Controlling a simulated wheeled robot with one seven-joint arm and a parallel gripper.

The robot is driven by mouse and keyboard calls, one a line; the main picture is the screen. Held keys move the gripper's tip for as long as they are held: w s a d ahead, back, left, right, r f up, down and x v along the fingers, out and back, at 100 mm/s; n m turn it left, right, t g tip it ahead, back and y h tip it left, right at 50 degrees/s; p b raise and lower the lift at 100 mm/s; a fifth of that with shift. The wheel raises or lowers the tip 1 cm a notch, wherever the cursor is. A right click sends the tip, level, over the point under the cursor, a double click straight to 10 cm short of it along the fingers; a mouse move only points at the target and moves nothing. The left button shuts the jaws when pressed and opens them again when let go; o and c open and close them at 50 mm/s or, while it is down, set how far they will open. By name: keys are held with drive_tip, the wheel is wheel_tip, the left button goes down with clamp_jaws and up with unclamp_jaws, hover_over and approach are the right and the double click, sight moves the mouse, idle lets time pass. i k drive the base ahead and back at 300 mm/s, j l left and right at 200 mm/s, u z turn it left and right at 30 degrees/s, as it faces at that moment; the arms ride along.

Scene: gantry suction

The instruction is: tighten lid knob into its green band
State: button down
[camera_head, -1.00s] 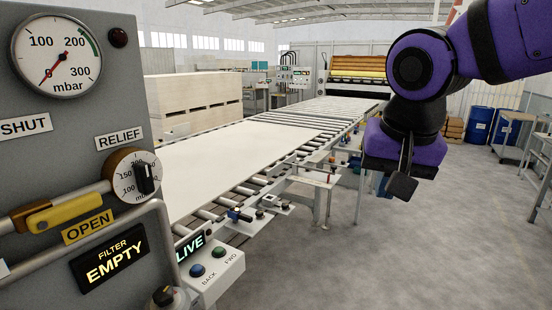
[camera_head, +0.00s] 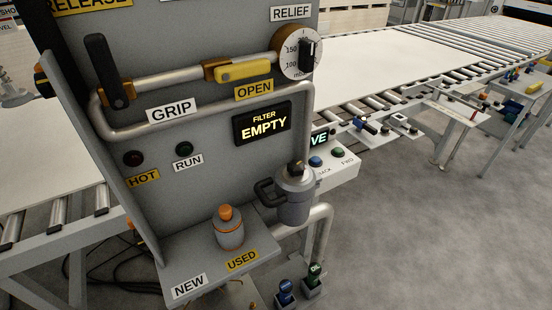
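The lid knob (camera_head: 296,168) is a small dark knob with a little orange on it. It sits on top of a grey filter canister (camera_head: 293,205) with a dark side handle, at the panel's lower right edge. The knob is too small to read its setting, and I cannot make out a green band on it. The filter display (camera_head: 263,125) above reads EMPTY. My gripper is not in view.
A grey cartridge with an orange cap (camera_head: 229,230) stands on the shelf behind the USED label (camera_head: 242,261). Pipes and a yellow valve handle (camera_head: 244,71) by OPEN cross the panel. The relief dial (camera_head: 298,52) is above. Open floor lies to the right.

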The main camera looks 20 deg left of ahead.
sight(296, 168)
drive_tip(key=i+j+u, duration=0.1)
drive_tip(key=u, duration=1.2)
